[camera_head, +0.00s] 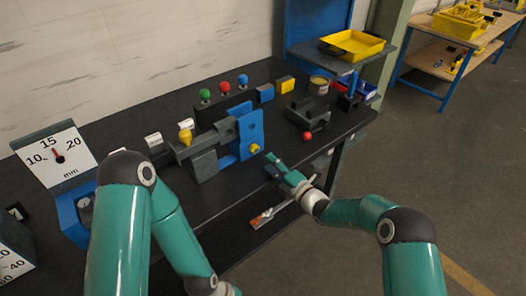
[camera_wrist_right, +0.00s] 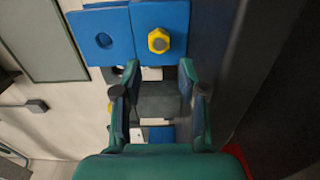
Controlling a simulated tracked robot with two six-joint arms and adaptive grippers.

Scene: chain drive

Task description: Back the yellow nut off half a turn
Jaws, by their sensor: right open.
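The yellow nut (camera_head: 255,148) sits on the face of an upright blue plate (camera_head: 250,128), low on its right part. In the right wrist view the nut (camera_wrist_right: 158,41) is a hexagon with a grey stud end in its middle, on the blue plate (camera_wrist_right: 175,16). My right gripper (camera_head: 270,164) is just in front and to the right of the nut, apart from it. In the wrist view its open fingers (camera_wrist_right: 159,75) are spread, empty, with the nut beyond their tips. My left arm shows at the lower left, but its gripper is out of view.
A yellow knob (camera_head: 185,136) stands left of the plate. Green, red and blue balls (camera_head: 224,86) stand on a block behind. A dark block with a red ball (camera_head: 307,135) lies to the right. A dial gauge (camera_head: 55,156) is at the left. The bench front (camera_head: 215,201) has clear room.

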